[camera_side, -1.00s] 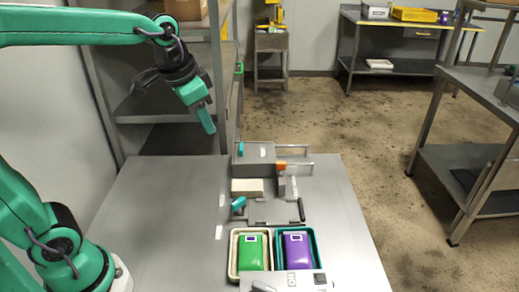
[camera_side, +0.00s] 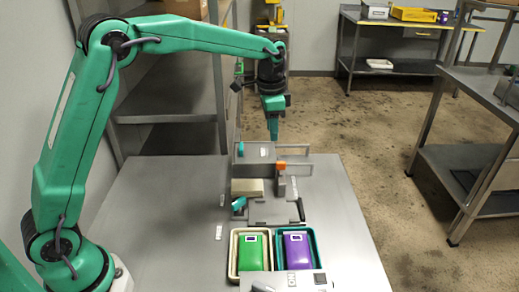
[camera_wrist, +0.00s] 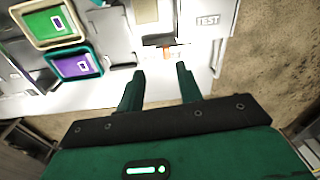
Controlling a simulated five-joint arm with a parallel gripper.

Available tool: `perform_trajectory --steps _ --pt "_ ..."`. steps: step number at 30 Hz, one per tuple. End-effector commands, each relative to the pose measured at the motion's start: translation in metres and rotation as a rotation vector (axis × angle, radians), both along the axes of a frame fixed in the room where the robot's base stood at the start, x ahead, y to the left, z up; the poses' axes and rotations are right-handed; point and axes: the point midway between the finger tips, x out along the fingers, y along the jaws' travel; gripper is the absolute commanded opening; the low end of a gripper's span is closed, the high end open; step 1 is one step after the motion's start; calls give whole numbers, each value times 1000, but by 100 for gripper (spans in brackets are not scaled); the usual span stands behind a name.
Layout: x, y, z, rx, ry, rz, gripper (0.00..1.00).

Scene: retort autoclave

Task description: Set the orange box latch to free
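The orange latch (camera_side: 281,165) sits on the right front side of the grey box (camera_side: 254,153) on the table in the side view. In the wrist view the orange latch (camera_wrist: 168,53) shows as a small patch just beyond the fingertips, partly washed out by glare. My gripper (camera_side: 273,138) points down above and behind the box, apart from the latch. In the wrist view my gripper (camera_wrist: 160,72) has its two green fingers spread with nothing between them. Which setting the latch is at cannot be told.
A green pouch (camera_side: 254,250) and a purple pouch (camera_side: 296,247) lie in separate trays at the front. A grey plate with a dark handle (camera_side: 300,209) and a beige block (camera_side: 246,187) lie between the trays and the box. The table's left side is clear.

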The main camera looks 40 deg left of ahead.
Motion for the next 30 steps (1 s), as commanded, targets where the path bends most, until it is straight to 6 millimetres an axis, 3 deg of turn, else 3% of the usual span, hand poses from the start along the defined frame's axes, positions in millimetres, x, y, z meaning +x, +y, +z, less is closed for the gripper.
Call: perform_trajectory --steps 3,9,22,30 --pt "16 -4 -22 4 30 -43 35" --pt "31 -8 -42 8 56 -89 35" --pt "33 -9 -51 8 63 -100 35" --pt "33 -9 -75 8 64 -100 35"
